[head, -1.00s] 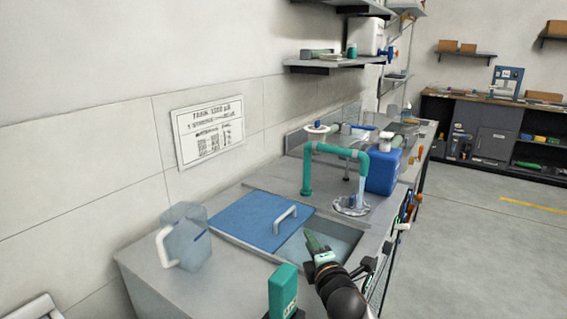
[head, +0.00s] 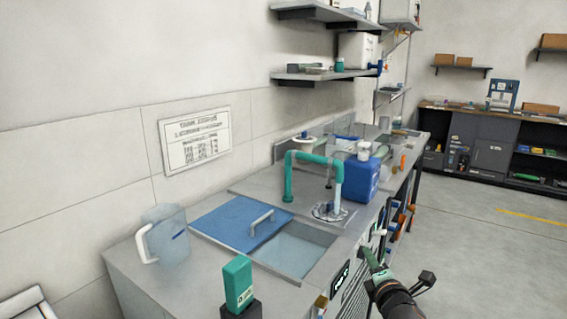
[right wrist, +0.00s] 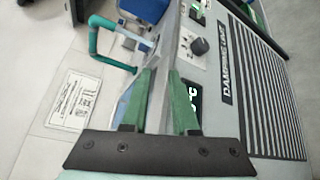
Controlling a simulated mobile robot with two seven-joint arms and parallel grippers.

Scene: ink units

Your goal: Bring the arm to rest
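My right gripper (head: 372,262) is at the lower right in the head view, in front of the counter's front side and right of the sink. In the right wrist view its two green fingers (right wrist: 161,75) stand apart with nothing between them. Beyond them are the counter's edge and a grey front panel (right wrist: 225,60) with a black knob (right wrist: 200,46) and slats. My left gripper is in neither current view.
The counter (head: 135,272) carries a clear jug (head: 172,240), a blue lid (head: 225,220) partly over the sink (head: 300,252), a teal tap (head: 288,180), a blue canister (head: 362,178) and a green box (head: 238,282). Open floor (head: 470,240) lies to the right.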

